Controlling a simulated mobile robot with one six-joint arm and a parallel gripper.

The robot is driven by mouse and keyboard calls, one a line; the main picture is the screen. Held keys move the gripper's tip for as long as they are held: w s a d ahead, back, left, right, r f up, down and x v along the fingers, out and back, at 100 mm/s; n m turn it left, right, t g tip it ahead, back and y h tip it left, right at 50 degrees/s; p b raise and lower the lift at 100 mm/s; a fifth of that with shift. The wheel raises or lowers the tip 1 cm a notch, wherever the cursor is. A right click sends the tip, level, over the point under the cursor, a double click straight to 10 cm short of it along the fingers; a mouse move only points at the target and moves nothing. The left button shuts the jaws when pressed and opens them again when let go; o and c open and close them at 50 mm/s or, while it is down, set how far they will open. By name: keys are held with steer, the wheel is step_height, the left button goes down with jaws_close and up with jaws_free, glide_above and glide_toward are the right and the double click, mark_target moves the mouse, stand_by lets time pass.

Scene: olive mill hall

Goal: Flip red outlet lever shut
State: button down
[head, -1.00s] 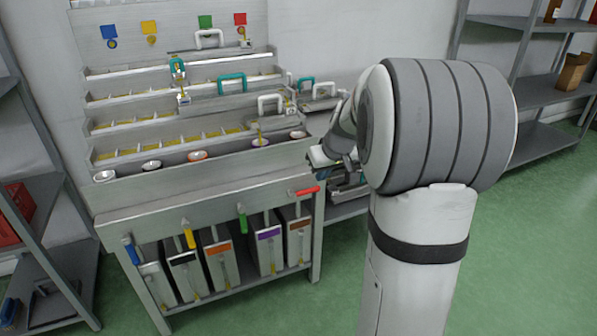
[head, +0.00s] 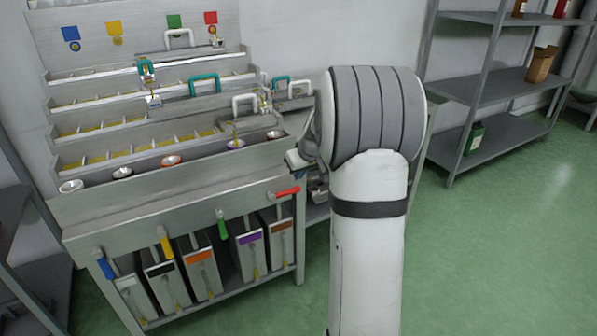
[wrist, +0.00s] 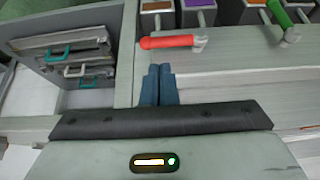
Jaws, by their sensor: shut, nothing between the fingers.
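The red outlet lever (head: 287,191) is on the bench's front edge at its right end. Its handle lies sideways, roughly level. In the wrist view the red lever (wrist: 170,41) lies across the picture just beyond my fingertips, with a small visible gap. My gripper (wrist: 159,72) is shut and empty, its dark blue fingers together. In the head view my gripper (head: 296,160) is at the right end of the bench, slightly above the red lever and partly hidden by my arm.
The blue (head: 105,265), yellow (head: 166,242) and green (head: 221,225) levers hang down along the same front. Tins with coloured labels stand beneath, including a purple-labelled tin (head: 246,252). Sloped troughs rise behind. Grey shelving (head: 490,85) stands right, with open green floor (head: 500,240) before it.

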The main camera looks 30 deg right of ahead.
mark_target(291, 190)
steer(key=b+x, duration=0.1)
steer(key=x, duration=0.7)
steer(key=shift+w+f+b, duration=0.1)
steer(key=shift+b, duration=0.25)
